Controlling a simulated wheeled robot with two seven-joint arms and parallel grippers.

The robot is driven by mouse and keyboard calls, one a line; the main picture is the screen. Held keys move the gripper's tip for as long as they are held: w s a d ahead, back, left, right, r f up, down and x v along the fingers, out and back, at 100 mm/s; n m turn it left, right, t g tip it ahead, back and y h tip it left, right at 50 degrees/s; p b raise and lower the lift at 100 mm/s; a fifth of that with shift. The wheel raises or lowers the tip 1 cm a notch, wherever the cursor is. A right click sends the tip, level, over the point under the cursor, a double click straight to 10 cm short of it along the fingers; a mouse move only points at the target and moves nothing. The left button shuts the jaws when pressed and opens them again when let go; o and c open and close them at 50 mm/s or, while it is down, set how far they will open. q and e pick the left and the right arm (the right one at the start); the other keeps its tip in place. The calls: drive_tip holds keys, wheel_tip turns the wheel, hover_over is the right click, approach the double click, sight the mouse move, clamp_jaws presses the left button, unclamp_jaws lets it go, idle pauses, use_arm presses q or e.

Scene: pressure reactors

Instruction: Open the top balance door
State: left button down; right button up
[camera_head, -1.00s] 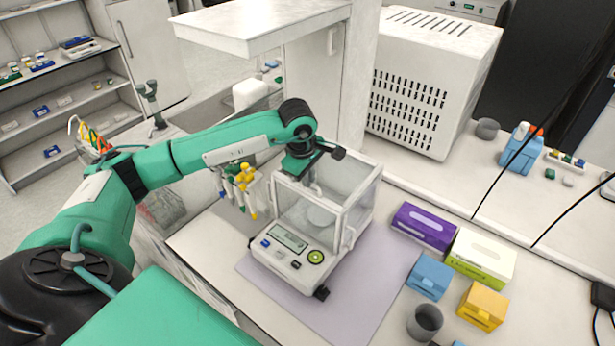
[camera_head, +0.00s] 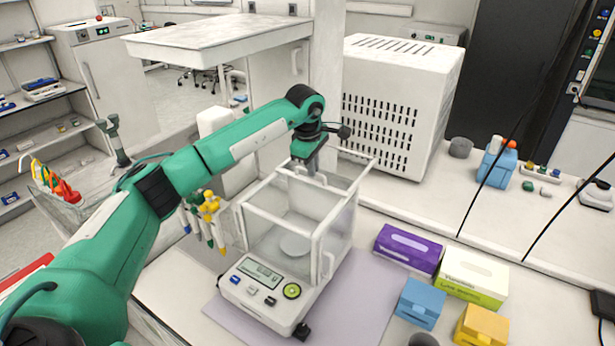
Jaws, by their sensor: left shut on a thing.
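The balance (camera_head: 268,287) stands on a lilac mat, with its display and buttons facing front. Its clear, white-framed draft shield shows the round weighing pan (camera_head: 295,246) inside. My left gripper (camera_head: 313,172) reaches down from above to the top of the shield. It is shut on the white handle of the top balance door (camera_head: 340,180), toward the rear of the top. The clear panels make it hard to tell how far the top door is open. The fingertips are partly hidden. My right gripper is not in view.
A purple box (camera_head: 408,249), a white-green box (camera_head: 472,278), a blue box (camera_head: 420,302) and a yellow box (camera_head: 481,325) stand right of the balance. A vented white machine (camera_head: 400,105) stands behind. Colourful pipettes (camera_head: 207,212) hang close on the left.

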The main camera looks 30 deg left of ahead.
use_arm(q)
drive_tip(key=shift+w, duration=0.1)
idle(0.3)
drive_tip(key=c, duration=1.5)
unclamp_jaws()
drive_tip(key=shift+s+a+r+b, duration=0.1)
drive_tip(key=shift+s+r+b, duration=0.55)
drive_tip(key=shift+r, duration=1.6)
drive_tip(key=shift+s+r+b, duration=0.3)
drive_tip(key=shift+r+b, duration=0.7)
drive_tip(key=shift+r, duration=1.3)
drive_tip(key=shift+s+a+r+b, duration=0.1)
drive_tip(key=shift+s+r+b, duration=0.55)
drive_tip(key=shift+r, duration=1.6)
drive_tip(key=shift+w+f, duration=0.1)
drive_tip(key=shift+w, duration=0.05)
